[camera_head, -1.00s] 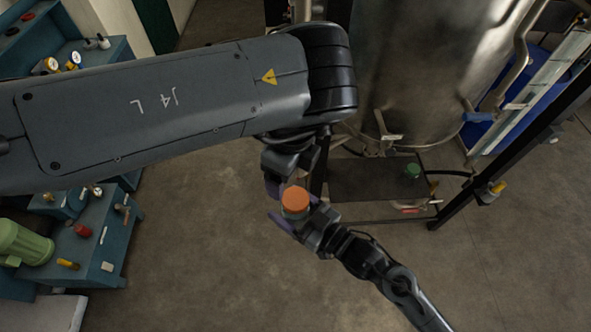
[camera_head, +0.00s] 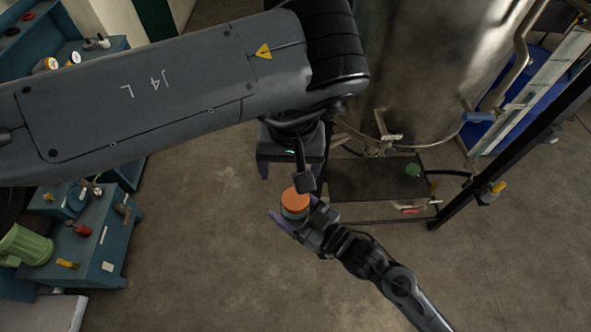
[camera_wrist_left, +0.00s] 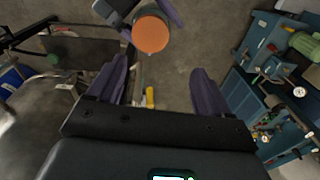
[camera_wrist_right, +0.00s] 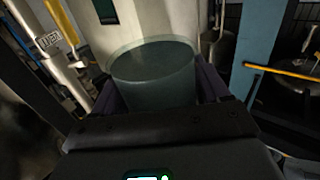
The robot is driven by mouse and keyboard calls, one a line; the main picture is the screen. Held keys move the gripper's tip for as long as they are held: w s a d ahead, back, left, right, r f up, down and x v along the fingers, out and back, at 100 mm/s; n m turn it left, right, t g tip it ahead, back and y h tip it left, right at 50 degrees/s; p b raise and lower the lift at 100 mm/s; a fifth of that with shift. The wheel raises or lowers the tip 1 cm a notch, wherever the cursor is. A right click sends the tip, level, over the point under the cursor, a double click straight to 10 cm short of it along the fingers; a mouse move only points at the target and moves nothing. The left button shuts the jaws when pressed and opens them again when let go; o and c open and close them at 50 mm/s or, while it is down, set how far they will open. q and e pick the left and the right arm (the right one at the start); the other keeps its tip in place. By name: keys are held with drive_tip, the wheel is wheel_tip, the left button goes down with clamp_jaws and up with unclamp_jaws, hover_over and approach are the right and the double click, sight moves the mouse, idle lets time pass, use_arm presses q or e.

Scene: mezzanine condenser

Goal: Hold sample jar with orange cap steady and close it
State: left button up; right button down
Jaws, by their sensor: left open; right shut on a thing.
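The sample jar (camera_head: 293,212) is upright in the head view, with its orange cap (camera_head: 295,199) on top; I cannot tell how tightly the cap sits. My right gripper (camera_head: 291,221) is shut on the jar body. The glassy, teal jar body (camera_wrist_right: 155,75) fills the space between its fingers in the right wrist view, where no orange shows. My left gripper (camera_head: 284,175) is open and empty, just above the cap in the head picture. In the left wrist view the orange cap (camera_wrist_left: 150,33) lies beyond the open fingertips, apart from them.
A large steel vessel (camera_head: 425,70) stands at the back right, with a dark platform (camera_head: 375,180) bearing a green object (camera_head: 412,170) before it. Blue benches (camera_head: 105,235) with fittings and a green motor (camera_head: 25,245) are at left. Open floor (camera_head: 200,260) lies between.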

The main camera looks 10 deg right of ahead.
sight(295, 198)
use_arm(q)
drive_tip(key=shift+s+d+n, duration=0.15)
drive_tip(key=shift+s+n, duration=0.05)
drive_tip(key=shift+n, duration=0.2)
drive_tip(key=shift+s+d+g+h, duration=0.2)
drive_tip(key=shift+d+g+h, duration=0.05)
drive_tip(key=shift+g+h, duration=0.05)
drive_tip(key=shift+s+f, duration=0.1)
drive_tip(key=shift+f, duration=0.25)
drive_tip(key=shift+f, duration=4)
